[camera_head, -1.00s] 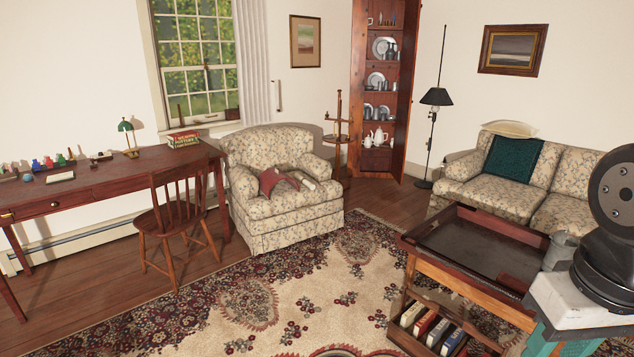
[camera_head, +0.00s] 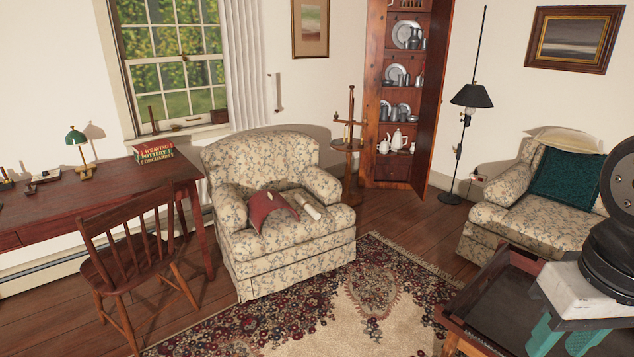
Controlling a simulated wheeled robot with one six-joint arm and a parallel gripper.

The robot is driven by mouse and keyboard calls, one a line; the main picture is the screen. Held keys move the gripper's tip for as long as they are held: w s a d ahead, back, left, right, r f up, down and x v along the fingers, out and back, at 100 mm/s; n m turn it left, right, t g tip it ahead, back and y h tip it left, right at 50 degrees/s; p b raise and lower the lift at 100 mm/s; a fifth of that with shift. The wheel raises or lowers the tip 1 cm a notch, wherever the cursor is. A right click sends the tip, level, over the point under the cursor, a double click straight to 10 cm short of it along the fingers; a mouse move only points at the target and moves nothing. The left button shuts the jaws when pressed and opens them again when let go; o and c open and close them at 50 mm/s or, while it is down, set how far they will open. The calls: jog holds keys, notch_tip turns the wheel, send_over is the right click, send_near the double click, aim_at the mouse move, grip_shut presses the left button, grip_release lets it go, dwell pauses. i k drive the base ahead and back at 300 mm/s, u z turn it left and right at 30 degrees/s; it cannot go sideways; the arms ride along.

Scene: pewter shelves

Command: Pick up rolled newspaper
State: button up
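A pale cylindrical roll, which looks like the rolled newspaper (camera_head: 311,211), lies on the seat of the floral armchair (camera_head: 285,240). It is right beside a red, open-looking book or cloth (camera_head: 272,208), toward the chair's right arm. The far end of the roll is hard to make out at this distance. My gripper is not clearly in view. Only parts of my own arm or body show at the right edge, well apart from the armchair.
A wooden chair (camera_head: 130,268) and desk (camera_head: 105,192) stand left of the armchair. A small round stand (camera_head: 348,147) is behind its right side. A dark tray table (camera_head: 503,307) is at the lower right, before a sofa (camera_head: 500,210). The patterned rug (camera_head: 385,300) in front is clear.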

aim_at(308, 207)
jog(key=u, duration=1.4)
jog(key=i, duration=2.2)
jog(key=z, duration=1.3)
jog(key=i, duration=1.7)
jog(key=u, duration=0.5)
